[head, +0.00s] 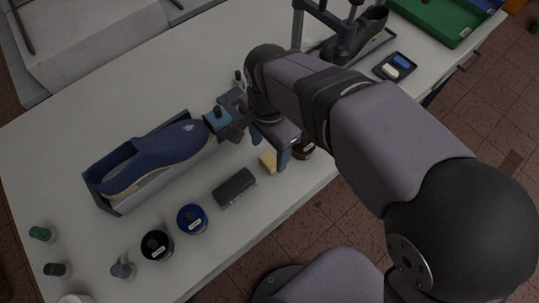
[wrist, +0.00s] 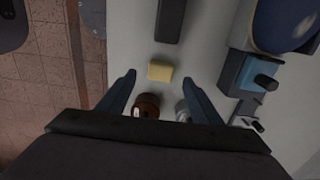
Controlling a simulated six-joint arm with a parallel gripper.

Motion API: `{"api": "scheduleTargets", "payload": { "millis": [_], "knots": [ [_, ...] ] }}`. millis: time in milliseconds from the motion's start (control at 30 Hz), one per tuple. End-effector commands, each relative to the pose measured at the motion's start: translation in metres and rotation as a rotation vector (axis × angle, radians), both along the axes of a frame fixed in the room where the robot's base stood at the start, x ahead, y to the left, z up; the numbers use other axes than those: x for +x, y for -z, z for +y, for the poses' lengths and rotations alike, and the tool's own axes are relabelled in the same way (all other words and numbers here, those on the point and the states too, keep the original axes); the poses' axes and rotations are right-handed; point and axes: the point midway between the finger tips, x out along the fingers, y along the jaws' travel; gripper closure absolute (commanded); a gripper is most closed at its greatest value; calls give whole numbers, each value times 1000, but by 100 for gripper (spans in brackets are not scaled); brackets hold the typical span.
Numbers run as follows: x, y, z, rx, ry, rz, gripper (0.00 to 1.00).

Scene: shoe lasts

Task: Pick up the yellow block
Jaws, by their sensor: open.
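The yellow block (head: 268,162) lies on the white table near its front edge, between the dark brush and my gripper. In the wrist view the yellow block (wrist: 160,71) sits ahead of the fingertips, roughly centred between them. My gripper (wrist: 159,80) is open and empty, with one finger on each side of the block's line. In the head view my gripper (head: 283,152) is just right of the block, partly hidden by my own arm. Whether the fingertips are at the block's height cannot be told.
A dark brush (head: 234,187) lies left of the block. Blue (head: 192,219) and black (head: 157,245) round tins stand farther left. A brown jar (wrist: 147,106) is between the fingers' bases. A blue shoe (head: 160,154) on a stand is behind. The table's front edge is close.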

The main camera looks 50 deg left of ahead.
Motion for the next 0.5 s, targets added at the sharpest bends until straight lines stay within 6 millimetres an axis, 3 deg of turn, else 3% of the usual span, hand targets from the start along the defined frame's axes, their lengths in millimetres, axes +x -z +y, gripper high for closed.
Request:
{"api": "scheduleTargets", "payload": {
  "millis": [500],
  "knots": [
    [3, 48, 1, -2, 0, 1, 41]
  ]
}}
